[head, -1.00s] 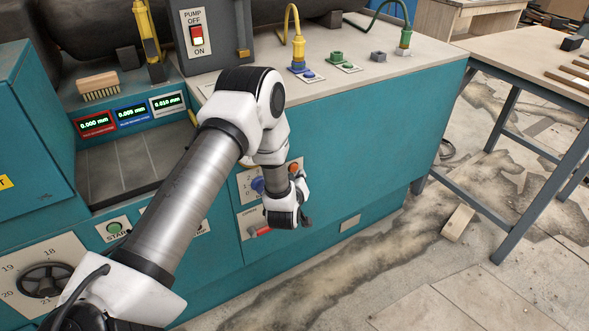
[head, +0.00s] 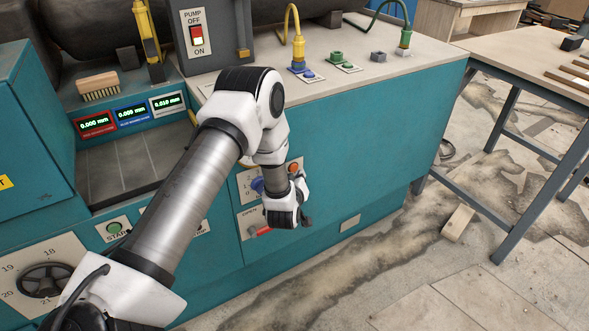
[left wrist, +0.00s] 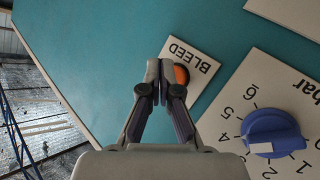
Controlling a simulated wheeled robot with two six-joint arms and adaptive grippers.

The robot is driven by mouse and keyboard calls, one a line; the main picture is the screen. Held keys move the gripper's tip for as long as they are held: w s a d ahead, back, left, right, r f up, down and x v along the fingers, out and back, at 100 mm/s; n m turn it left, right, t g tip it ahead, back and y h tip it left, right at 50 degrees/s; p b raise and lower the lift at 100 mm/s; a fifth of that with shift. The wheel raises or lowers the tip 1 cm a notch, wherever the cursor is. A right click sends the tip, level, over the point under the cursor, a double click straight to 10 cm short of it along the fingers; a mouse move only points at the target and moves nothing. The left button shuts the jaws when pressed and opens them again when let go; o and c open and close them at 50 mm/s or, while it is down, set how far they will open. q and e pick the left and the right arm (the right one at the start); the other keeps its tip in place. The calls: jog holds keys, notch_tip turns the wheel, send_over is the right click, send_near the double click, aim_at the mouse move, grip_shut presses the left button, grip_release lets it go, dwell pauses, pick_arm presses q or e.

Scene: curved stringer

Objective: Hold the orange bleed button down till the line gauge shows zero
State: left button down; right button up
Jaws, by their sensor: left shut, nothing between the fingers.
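The orange bleed button (head: 294,168) is on the teal front panel, partly behind my left arm. In the left wrist view the orange button (left wrist: 181,75) sits on a white plate marked BLEED (left wrist: 203,62). My left gripper (left wrist: 162,77) is shut and empty, its tips overlapping the button's left edge in that view. I cannot tell whether the tips touch or press it. In the head view the fingers are mostly hidden by my wrist. I cannot make out a line gauge. My right gripper is not in view.
A blue knob (left wrist: 272,134) on a numbered bar scale is close to the bleed plate. A red-handled lever (head: 260,231) is below on the panel. Three digital readouts (head: 132,113) stand at the left.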

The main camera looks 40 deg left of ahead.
pick_arm(q)
jog(key=shift+w+a, duration=0.15)
jog(key=shift+a, duration=0.25)
jog(key=shift+w+a, duration=0.15)
jog(key=shift+a, duration=0.25)
dwell(1.8)
jog(key=shift+s+d, duration=0.3)
jog(key=shift+d, duration=0.5)
jog(key=shift+d, duration=0.1)
jog(key=d, duration=0.1)
jog(key=s+d, duration=0.1)
jog(key=d, duration=0.1)
jog(key=s+d, duration=0.1)
jog(key=shift+d, duration=0.25)
